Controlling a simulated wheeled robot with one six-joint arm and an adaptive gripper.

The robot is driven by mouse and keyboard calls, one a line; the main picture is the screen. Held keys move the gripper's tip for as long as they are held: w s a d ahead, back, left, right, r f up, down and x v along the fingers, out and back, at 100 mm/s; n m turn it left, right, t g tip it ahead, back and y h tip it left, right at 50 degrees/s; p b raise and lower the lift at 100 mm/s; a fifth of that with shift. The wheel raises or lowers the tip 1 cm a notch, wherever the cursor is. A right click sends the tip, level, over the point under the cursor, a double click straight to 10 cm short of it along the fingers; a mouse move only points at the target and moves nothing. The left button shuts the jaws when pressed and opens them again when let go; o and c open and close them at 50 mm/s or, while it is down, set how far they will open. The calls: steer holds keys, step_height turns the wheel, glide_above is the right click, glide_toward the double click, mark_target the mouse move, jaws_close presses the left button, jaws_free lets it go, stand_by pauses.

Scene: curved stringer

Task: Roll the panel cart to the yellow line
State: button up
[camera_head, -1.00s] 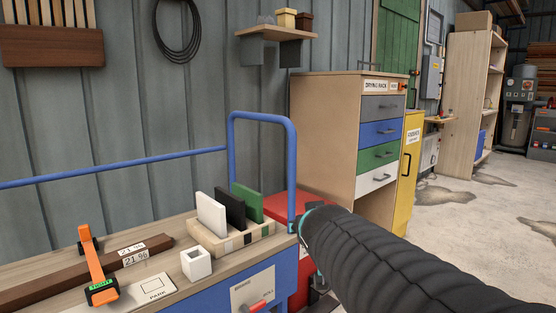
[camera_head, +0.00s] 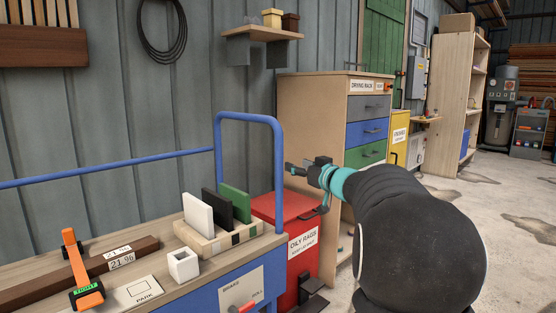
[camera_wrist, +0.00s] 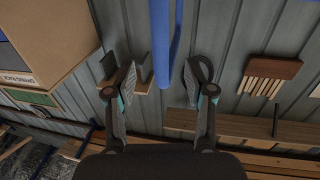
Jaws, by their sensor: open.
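The panel cart has a wooden top (camera_head: 205,270), a blue side and a blue tubular handle (camera_head: 250,116). White, black and green panels (camera_head: 231,204) stand in a wooden block on it. My gripper (camera_head: 305,170) is just right of the handle's right post, fingers towards it. In the wrist view my gripper (camera_wrist: 163,88) is open, and the blue bar (camera_wrist: 160,45) appears between its fingers; I cannot tell its depth. A plate marked BRAKE and ROLL (camera_head: 240,288) with a red lever is on the cart's side, cut by the frame's bottom. No yellow line is in view.
A red oily rags bin (camera_head: 300,242) stands close behind the cart's right end. The drying rack cabinet (camera_head: 312,125) and a yellow cabinet (camera_head: 399,140) stand beyond. The cart top carries a brown beam (camera_head: 75,271) and an orange clamp (camera_head: 80,262). Open floor (camera_head: 490,215) lies right.

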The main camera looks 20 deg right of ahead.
mark_target(282, 159)
steer(key=w, duration=0.3)
steer(key=w+a, duration=0.1)
steer(key=w, duration=0.6)
steer(key=shift+w+a, duration=0.35)
jaws_close()
